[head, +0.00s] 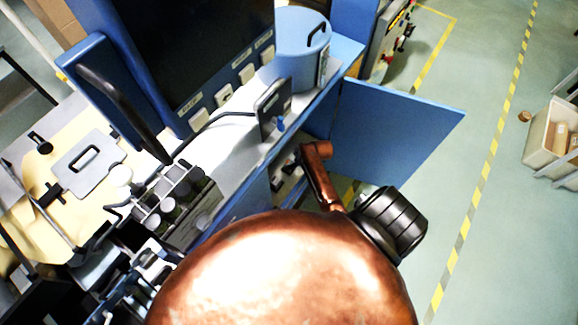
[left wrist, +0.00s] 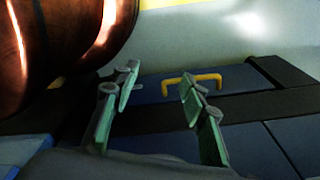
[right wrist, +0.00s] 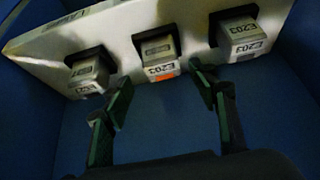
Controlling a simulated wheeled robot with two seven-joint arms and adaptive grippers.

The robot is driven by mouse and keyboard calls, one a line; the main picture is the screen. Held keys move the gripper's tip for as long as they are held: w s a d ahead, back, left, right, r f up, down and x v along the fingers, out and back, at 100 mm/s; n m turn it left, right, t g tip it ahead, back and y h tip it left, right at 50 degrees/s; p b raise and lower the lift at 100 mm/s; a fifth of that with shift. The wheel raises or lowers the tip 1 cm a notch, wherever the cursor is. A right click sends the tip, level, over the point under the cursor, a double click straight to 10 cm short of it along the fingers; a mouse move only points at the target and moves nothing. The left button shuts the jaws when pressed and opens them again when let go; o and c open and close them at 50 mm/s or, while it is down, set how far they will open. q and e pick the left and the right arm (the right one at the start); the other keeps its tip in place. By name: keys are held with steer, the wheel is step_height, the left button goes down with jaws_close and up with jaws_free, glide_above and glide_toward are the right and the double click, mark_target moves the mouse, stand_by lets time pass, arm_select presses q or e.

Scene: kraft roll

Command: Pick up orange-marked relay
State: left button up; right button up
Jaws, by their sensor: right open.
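Three relays marked E203 sit in a white panel (right wrist: 115,45) in the right wrist view. The middle relay (right wrist: 158,52) carries an orange mark on its lower front. Another relay (right wrist: 88,75) is to its left and a third (right wrist: 242,38) to its right, both without visible orange. My right gripper (right wrist: 161,78) is open and empty, its fingertips below and to either side of the orange-marked relay, with no contact visible. My left gripper (left wrist: 159,76) is open and empty.
A blue cabinet door (head: 395,125) stands open at the right of the blue bench. A blue canister (head: 298,62) and a dark screen (head: 190,45) are on top. In the left wrist view a yellow handle (left wrist: 192,79) is beyond the left fingers.

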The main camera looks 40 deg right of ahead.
mark_target(290, 163)
steer(key=x, duration=0.4)
steer(key=shift+s+a+f, duration=0.15)
steer(key=shift+a+f, duration=0.05)
steer(key=shift+c, duration=0.7)
steer(key=c, duration=1.2)
